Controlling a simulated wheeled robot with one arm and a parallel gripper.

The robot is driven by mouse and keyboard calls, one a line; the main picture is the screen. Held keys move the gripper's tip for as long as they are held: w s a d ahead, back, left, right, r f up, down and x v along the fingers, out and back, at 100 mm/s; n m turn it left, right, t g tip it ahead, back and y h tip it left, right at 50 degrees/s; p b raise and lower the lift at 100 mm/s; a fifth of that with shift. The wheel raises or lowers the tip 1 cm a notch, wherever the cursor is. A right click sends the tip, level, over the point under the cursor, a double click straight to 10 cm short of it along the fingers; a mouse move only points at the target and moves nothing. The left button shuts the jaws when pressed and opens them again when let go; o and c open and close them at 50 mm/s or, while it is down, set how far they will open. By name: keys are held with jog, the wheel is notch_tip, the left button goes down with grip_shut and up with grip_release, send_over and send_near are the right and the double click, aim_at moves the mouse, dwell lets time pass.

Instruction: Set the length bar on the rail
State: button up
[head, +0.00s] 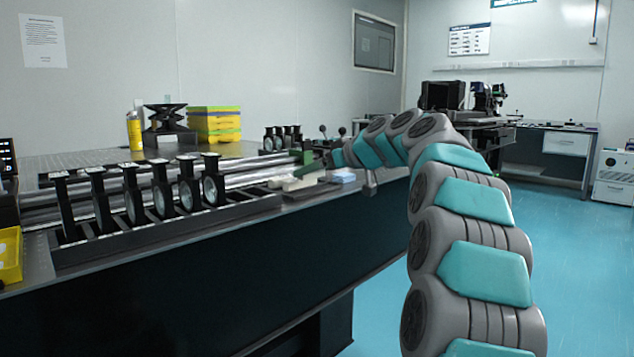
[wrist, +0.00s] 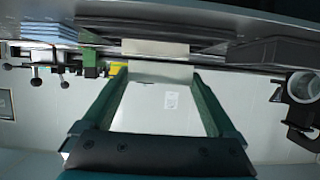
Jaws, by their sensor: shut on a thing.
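My gripper (wrist: 160,76) has two dark green fingers. In the wrist view they are closed on a pale beige bar (wrist: 160,71), which spans the gap between the fingertips. In the head view my gripper (head: 311,168) is at the right end of the table, low beside the long silver rail (head: 245,178). A pale block (head: 292,184) shows there just below the fingers; I cannot tell whether it is the held bar. Another pale face (wrist: 155,47) lies beyond the held bar in the wrist view. Contact between bar and rail cannot be made out.
A dark rack (head: 170,225) with several upright round optics stands along the table's front edge. Yellow-green boxes (head: 214,124), a black jack (head: 168,125) and a yellow bottle (head: 134,130) stand behind. Blue pads (wrist: 47,32) and small black knobs are near the fingers.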

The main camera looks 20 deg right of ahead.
jog(key=shift+w+d+f, duration=0.1)
jog(key=shift+w+d, duration=0.25)
jog(key=shift+w, duration=0.05)
jog(key=shift+f+b, duration=0.45)
jog(key=shift+f, duration=1.05)
jog(key=shift+f, duration=0.15)
jog(key=o, duration=1.1)
jog(key=shift+f, duration=0.1)
jog(key=shift+c, duration=0.2)
jog(key=shift+o, duration=0.5)
